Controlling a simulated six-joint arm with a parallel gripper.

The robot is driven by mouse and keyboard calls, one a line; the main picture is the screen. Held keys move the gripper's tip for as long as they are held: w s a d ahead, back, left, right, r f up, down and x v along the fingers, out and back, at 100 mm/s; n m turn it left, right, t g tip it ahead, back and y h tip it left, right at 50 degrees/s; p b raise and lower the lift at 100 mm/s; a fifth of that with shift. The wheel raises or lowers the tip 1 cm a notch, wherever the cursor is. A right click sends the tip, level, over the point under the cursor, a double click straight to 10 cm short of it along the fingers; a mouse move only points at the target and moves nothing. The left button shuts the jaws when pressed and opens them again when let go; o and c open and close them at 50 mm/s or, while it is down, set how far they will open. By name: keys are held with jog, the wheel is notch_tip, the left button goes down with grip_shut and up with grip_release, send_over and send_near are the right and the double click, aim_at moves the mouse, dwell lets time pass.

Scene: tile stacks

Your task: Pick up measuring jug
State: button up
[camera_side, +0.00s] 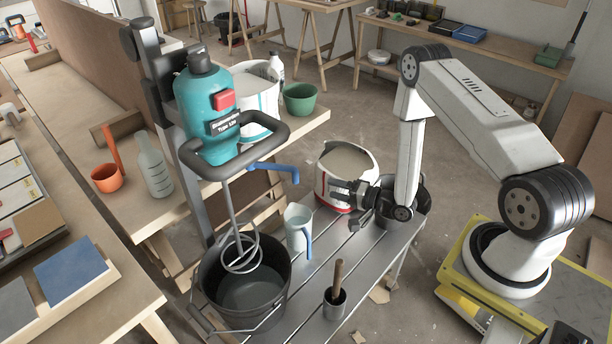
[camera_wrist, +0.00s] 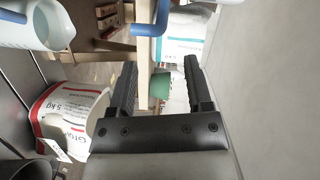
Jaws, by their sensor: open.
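The measuring jug (camera_side: 297,226) is pale, translucent blue with a blue handle. It stands upright on the grey slatted bench (camera_side: 352,262), right of the black mixing bucket. It also shows at the top left corner of the wrist view (camera_wrist: 38,28), partly cut off by the frame edge. My gripper (camera_side: 345,198) is open and empty, to the right of the jug and above it, apart from it. Its two dark fingers (camera_wrist: 160,78) show in the wrist view with nothing held between them.
A black bucket (camera_side: 215,296) under a teal mixer (camera_side: 203,110) stands left of the jug. A blue spout-like arm (camera_side: 275,168) juts out above the jug. A white-and-red grout bucket (camera_side: 335,172) stands behind my gripper.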

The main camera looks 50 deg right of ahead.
send_near(301, 235)
notch_tip(301, 235, up, 3)
jog(key=s, duration=0.1)
jog(key=shift+d+r, duration=0.1)
jog(key=shift+w, duration=0.1)
jog(key=shift+x, duration=1.15)
jog(key=shift+w, duration=0.1)
jog(key=shift+x, duration=2.55)
grip_shut()
